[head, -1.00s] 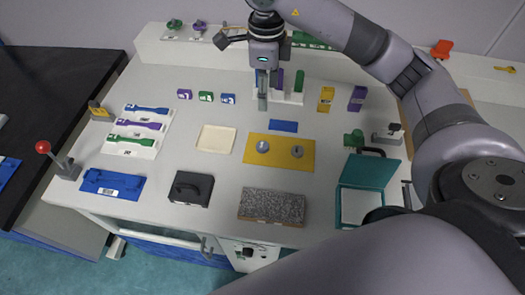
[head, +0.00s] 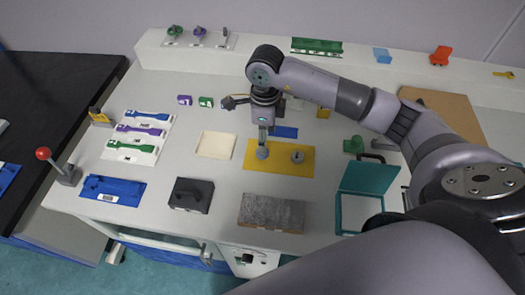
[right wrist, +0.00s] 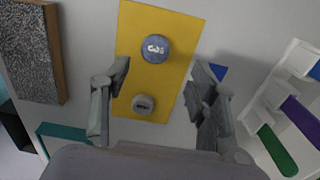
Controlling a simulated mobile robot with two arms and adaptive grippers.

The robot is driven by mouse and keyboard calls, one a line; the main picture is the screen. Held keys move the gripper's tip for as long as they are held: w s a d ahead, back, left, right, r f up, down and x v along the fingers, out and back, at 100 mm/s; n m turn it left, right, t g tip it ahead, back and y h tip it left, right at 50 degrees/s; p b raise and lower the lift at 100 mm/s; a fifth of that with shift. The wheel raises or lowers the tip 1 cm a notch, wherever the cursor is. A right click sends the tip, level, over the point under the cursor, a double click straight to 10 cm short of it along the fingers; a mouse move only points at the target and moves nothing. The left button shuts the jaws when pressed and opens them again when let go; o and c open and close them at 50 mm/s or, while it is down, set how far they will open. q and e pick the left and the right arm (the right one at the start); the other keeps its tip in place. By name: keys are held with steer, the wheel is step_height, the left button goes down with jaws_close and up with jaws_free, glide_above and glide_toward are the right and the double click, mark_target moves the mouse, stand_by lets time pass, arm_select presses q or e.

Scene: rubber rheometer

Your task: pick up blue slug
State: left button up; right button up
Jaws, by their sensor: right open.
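A round bluish-grey disc with a white mark best matches the blue slug. It lies on the yellow mat (head: 307,170), toward the left in the head view (head: 263,154), and near the top of the right wrist view (right wrist: 155,48). A greyer disc (head: 298,156) lies to its right; it also shows in the wrist view (right wrist: 143,103). My right gripper (head: 263,147) is over the bluish disc, pointing down. In the wrist view its fingers (right wrist: 158,72) are spread wide with nothing between them gripped. Contact with the disc cannot be told. My left gripper is out of view.
A flat blue piece (head: 285,132) lies behind the mat. A cream tray (head: 217,145) is left, a black box (head: 192,194) front-left, a speckled block (head: 271,213) in front, and a teal open case (head: 367,181) right.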

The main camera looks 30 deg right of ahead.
steer(key=f+p, duration=0.1)
steer(key=f, duration=0.1)
steer(key=a+f+p, duration=0.1)
steer(key=f, duration=0.1)
steer(key=shift+s+f, duration=0.1)
steer(key=shift+s, duration=0.1)
steer(key=shift+d+f, duration=0.1)
steer(key=shift+f, duration=0.5)
steer(key=shift+c, duration=0.6)
steer(key=c, duration=0.8)
steer(key=shift+w+r, duration=0.1)
steer(key=shift+r, duration=0.05)
steer(key=shift+c, duration=0.2)
